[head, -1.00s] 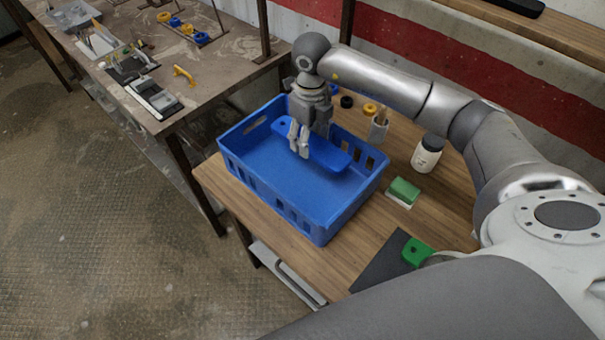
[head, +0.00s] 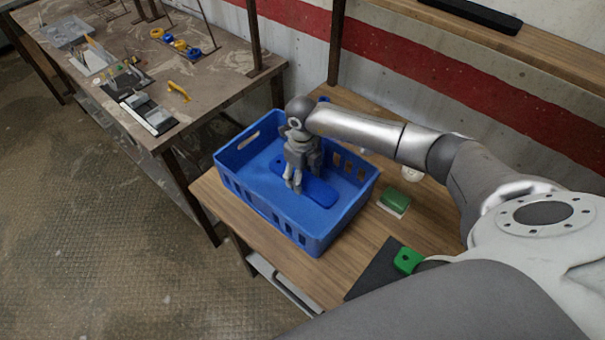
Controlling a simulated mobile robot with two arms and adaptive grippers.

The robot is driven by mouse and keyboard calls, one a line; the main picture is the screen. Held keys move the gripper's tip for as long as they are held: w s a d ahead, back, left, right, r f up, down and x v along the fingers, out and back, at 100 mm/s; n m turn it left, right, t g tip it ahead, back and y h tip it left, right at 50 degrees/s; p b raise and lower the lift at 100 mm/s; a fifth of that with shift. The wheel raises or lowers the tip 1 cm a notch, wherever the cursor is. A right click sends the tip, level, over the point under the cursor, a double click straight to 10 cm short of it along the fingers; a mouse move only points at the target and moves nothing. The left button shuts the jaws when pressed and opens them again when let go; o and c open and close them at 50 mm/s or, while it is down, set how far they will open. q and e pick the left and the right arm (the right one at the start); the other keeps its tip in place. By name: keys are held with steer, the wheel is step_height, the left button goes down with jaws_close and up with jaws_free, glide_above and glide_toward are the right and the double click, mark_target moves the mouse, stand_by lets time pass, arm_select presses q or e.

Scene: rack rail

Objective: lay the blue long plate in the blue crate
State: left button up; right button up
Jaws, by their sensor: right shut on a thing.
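The blue crate (head: 272,216) stands on the wooden table at the middle of the head view. The blue long plate (head: 318,191) is inside the crate's walls, low down and close to the crate floor; I cannot tell whether it touches the floor. My right gripper (head: 294,187) reaches down into the crate and is shut on the plate, left of the plate's middle. The gripper and wrist hide part of the plate. My left gripper is not in view.
A green-and-white block (head: 395,201) lies right of the crate. A green part (head: 408,261) sits on a dark mat (head: 378,270) near the front. A white jar is mostly hidden behind my right arm. Another workbench (head: 215,85) with small parts stands at the left.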

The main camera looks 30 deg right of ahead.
steer(key=o, duration=0.8)
steer(key=shift+f, duration=0.15)
steer(key=shift+c, duration=0.2)
steer(key=o, duration=0.4)
steer(key=shift+o, duration=0.2)
steer(key=shift+r, duration=0.35)
step_height(320, 180, up, 12)
steer(key=b, duration=0.3)
steer(key=shift+f+b, duration=0.15)
steer(key=shift+b, duration=0.2)
